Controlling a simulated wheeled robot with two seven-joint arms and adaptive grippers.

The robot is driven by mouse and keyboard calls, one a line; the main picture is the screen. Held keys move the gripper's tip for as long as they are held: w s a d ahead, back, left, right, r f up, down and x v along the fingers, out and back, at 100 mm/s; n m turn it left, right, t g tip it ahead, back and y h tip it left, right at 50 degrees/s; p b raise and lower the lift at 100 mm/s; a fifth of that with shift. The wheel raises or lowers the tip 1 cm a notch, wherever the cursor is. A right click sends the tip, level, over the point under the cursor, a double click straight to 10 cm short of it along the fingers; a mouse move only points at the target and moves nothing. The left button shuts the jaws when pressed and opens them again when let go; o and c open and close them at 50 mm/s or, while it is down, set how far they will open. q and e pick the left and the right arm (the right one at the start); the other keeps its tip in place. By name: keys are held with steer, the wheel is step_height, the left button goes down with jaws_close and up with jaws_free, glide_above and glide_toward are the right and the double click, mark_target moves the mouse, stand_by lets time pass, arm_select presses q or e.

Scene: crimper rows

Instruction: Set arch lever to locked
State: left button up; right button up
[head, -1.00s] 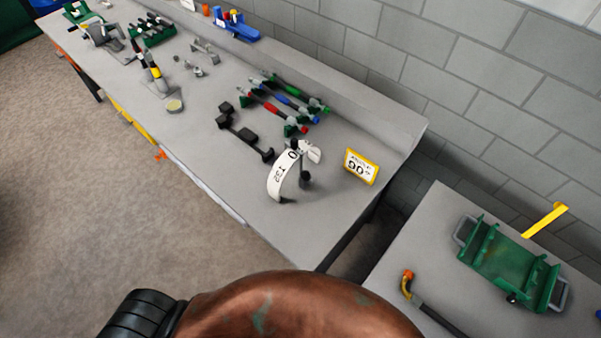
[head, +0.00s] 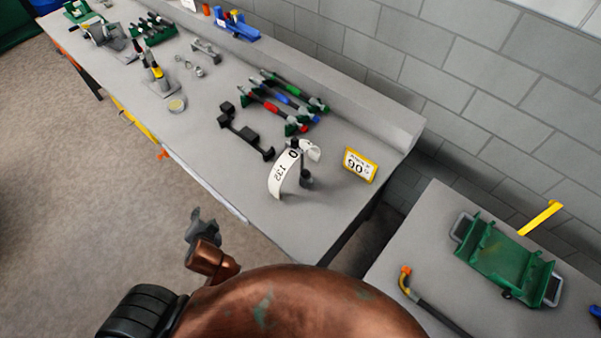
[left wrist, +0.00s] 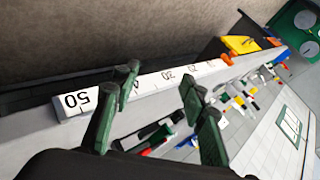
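The arch lever appears to be the white curved scale (head: 281,176) with printed numbers and a dark upright post (head: 306,178), near the right end of the long grey bench. I cannot tell which position the lever is in. A yellow-framed card (head: 360,165) reading 90 stands beside it. My left gripper (head: 203,222) is over the floor in front of the bench, apart from the arch. In the left wrist view its two green fingers (left wrist: 160,78) are spread with nothing between them. My right gripper is not in view.
The long bench (head: 310,233) also holds a black bracket (head: 243,134), several red, blue and green-handled tools (head: 287,98) and a yellow-black tool (head: 156,75). A second table at right carries a green tray (head: 505,258). A numbered strip (left wrist: 150,83) crosses the left wrist view.

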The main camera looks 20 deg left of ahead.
arm_select(q)
steer(key=w+r+m+t+y, duration=0.2)
steer(key=w+r+m+t, duration=0.5)
steer(key=r, duration=0.5)
steer(key=w+d+r+m+t+h, duration=0.25)
steer(key=w+d+r+m, duration=0.25)
steer(key=d+m, duration=0.3)
steer(key=m+h, duration=1)
steer(key=m, duration=0.9)
glide_toward(306, 172)
steer(key=w+f, duration=0.3)
steer(key=shift+t, duration=0.35)
steer(key=x, duration=0.7)
steer(key=shift+w+d+r+p, duration=0.15)
steer(key=shift+w+d+p, duration=0.15)
steer(key=shift+d+p, duration=0.1)
steer(key=shift+c, duration=0.5)
jaws_close()
